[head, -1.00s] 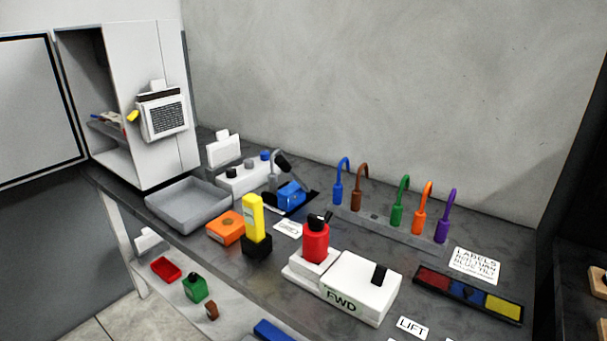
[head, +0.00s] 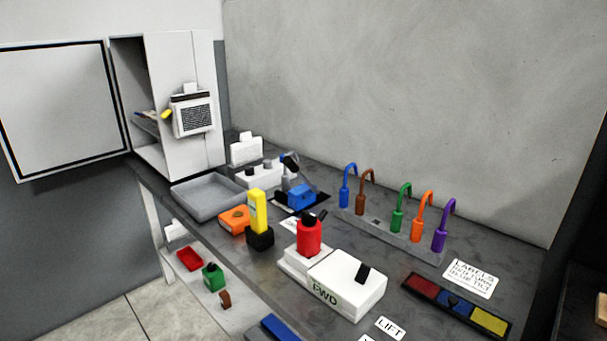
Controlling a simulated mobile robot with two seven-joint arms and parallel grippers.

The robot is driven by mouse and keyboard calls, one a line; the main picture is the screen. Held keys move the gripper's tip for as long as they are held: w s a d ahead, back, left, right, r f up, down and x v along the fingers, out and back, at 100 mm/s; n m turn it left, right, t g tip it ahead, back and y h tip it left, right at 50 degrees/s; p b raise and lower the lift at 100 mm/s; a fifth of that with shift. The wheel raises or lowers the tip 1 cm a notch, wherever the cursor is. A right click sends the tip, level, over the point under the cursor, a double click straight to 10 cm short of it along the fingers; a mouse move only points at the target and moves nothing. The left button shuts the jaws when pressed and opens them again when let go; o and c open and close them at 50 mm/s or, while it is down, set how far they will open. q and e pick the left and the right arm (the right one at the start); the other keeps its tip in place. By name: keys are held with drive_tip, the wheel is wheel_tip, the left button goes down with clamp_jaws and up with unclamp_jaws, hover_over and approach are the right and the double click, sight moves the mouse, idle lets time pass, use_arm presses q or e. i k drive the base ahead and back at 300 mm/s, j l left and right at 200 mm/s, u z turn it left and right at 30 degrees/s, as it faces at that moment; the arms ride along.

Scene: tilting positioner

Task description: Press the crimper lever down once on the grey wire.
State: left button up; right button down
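The crimper (head: 298,197) is a small blue device on a black base, standing toward the back of the bench in the head view. A black-ended lever (head: 291,163) appears raised and tilted above it. The grey wire (head: 284,178) seems to stand upright at the crimper, close to the lever. It is too small to tell exactly how it sits in the jaws. A white label lies in front of the crimper, partly hidden by the red bottle. Neither of my grippers is in view.
In front stand a yellow tool (head: 258,212) in a black holder, a red bottle (head: 309,238) and a white FWD box (head: 345,284). A grey tray (head: 206,213) lies left. A rack (head: 390,232) of coloured wires stands right. An open cabinet (head: 183,125) is at the back left.

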sight(287, 161)
drive_tip(key=j+z, duration=0.2)
drive_tip(key=z, duration=0.2)
drive_tip(key=i+j+z, duration=0.1)
drive_tip(key=z, duration=0.3)
drive_tip(key=j+z, duration=0.4)
drive_tip(key=k+j+z, duration=0.1)
drive_tip(key=j+z, duration=0.3)
drive_tip(key=j, duration=0.4)
drive_tip(key=k+j+z, duration=0.1)
drive_tip(key=j, duration=0.35)
drive_tip(key=k+j+z, duration=0.1)
drive_tip(key=j, duration=0.4)
drive_tip(key=k+j, duration=0.1)
drive_tip(key=j, duration=0.35)
drive_tip(key=k+j, duration=0.1)
drive_tip(key=j, duration=0.35)
drive_tip(key=k+j, duration=0.1)
drive_tip(key=j, duration=0.35)
drive_tip(key=k+j, duration=0.15)
drive_tip(key=j, duration=0.25)
drive_tip(key=i+j+z, duration=0.05)
